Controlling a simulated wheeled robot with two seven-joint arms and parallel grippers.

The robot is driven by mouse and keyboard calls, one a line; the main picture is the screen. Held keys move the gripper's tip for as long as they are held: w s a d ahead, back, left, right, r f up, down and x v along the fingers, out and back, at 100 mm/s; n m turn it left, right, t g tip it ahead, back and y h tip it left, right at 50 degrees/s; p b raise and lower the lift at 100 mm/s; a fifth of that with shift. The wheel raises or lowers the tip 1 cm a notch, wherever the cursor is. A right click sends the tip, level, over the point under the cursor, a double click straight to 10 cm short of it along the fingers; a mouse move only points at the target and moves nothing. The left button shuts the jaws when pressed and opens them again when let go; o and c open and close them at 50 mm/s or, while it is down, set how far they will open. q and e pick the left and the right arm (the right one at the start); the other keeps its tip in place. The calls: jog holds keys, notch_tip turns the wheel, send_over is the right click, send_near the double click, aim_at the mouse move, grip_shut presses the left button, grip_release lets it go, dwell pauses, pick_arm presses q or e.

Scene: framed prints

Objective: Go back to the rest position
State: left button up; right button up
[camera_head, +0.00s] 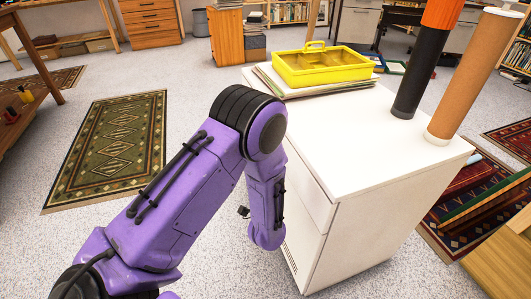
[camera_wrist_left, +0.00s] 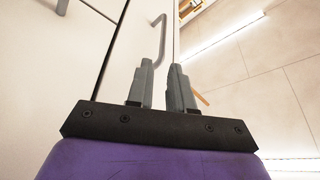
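My left arm (camera_head: 190,190) is purple and comes in from the lower left in the head view. It bends at a dark elbow and its forearm hangs down beside the white cabinet (camera_head: 370,130). The left gripper is hidden in the head view. In the left wrist view my left gripper (camera_wrist_left: 162,66) shows two grey fingers with a narrow gap between them and nothing held. Pale panels with a grey handle (camera_wrist_left: 160,38) lie beyond the fingers. My right arm and gripper are not in view.
On the cabinet top a yellow caddy (camera_head: 328,66) sits on flat sheets. A dark tube with an orange top (camera_head: 423,65) and a brown cardboard tube (camera_head: 475,75) stand at the right. A green rug (camera_head: 110,145) lies left on open floor. Wooden pieces (camera_head: 500,262) are lower right.

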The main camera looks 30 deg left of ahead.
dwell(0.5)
pick_arm(q)
jog(key=s+d+f+n+g+h, duration=0.1)
jog(key=s+f+n+g+h, duration=0.3)
jog(key=f, duration=0.5)
jog(key=s+d+f+n+g+h, duration=0.2)
jog(key=s+f+n+h, duration=0.2)
jog(key=s+f, duration=0.3)
jog(key=s+f+n+g, duration=0.1)
jog(key=s+f+g, duration=0.2)
jog(key=s, duration=0.4)
jog(key=s+a+f+n+g, duration=0.1)
jog(key=s+f+g, duration=0.15)
jog(key=s, duration=0.35)
jog(key=s+f+n+g, duration=0.1)
jog(key=s+f+g, duration=0.15)
jog(key=s, duration=0.45)
notch_tip(320, 180, up, 26)
jog(key=w+p, duration=0.1)
jog(key=p, duration=2.6)
jog(key=shift+t+h, duration=0.3)
jog(key=shift+a+r, duration=0.1)
